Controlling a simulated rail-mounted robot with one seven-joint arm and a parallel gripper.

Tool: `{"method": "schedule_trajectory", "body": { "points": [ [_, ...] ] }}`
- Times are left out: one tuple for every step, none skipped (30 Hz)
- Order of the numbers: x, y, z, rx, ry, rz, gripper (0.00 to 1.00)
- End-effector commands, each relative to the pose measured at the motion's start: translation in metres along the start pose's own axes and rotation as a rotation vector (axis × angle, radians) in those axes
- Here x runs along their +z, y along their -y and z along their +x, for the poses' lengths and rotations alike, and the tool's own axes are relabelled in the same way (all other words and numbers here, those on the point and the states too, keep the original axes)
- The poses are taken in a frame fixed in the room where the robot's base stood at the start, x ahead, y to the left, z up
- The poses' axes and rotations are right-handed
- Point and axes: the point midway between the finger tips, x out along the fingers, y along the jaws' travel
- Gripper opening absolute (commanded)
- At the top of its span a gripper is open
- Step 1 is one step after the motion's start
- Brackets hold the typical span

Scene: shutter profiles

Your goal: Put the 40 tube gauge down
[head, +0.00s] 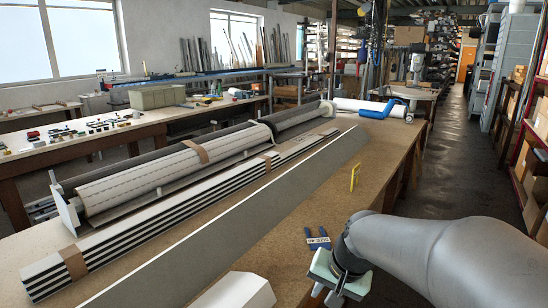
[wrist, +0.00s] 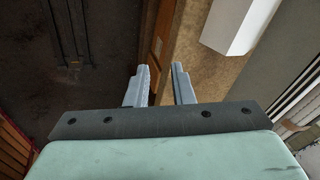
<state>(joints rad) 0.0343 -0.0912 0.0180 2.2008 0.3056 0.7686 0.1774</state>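A blue forked piece with a pale label (head: 318,240) lies on the bench near its right edge in the head view. It looks like a tube gauge, but its marking is too small to read. My gripper (head: 325,295) is at the bench's right edge, nearer the camera than the blue piece and apart from it. In the wrist view the two grey fingers (wrist: 160,70) stand apart with nothing between them. No gauge shows in the wrist view.
A white box-shaped piece (head: 236,291) lies left of my gripper, also in the wrist view (wrist: 235,22). A long grey profile (head: 235,220) and taped striped profiles (head: 180,205) run along the bench. A yellow piece (head: 354,177) stands farther back. The floor aisle is right.

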Motion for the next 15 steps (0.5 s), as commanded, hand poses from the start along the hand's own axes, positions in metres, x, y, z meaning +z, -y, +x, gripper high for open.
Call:
{"method": "schedule_trajectory", "body": {
  "points": [
    [0.033,-0.015,-0.004,0.044,0.037,-0.08,0.21],
    [0.051,-0.025,-0.004,0.072,0.062,-0.127,0.21],
    [0.072,-0.038,-0.005,0.106,0.092,-0.186,0.21],
    [0.086,-0.047,-0.006,0.129,0.113,-0.225,0.21],
    [0.1,-0.055,-0.006,0.149,0.133,-0.262,0.21],
    [0.114,-0.065,-0.007,0.173,0.156,-0.304,0.21],
    [0.123,-0.072,-0.007,0.189,0.172,-0.33,0.21],
    [0.131,-0.078,-0.007,0.202,0.184,-0.353,0.21],
    [0.14,-0.084,-0.007,0.216,0.199,-0.378,0.21],
    [0.144,-0.087,-0.008,0.225,0.208,-0.392,0.21],
    [0.148,-0.09,-0.008,0.231,0.214,-0.403,0.21],
    [0.151,-0.093,-0.008,0.236,0.22,-0.413,0.21],
    [0.152,-0.094,-0.008,0.239,0.223,-0.417,0.21],
    [0.153,-0.095,-0.008,0.241,0.224,-0.419,0.21],
    [0.153,-0.095,-0.008,0.241,0.225,-0.42,0.21]
  ]
}}
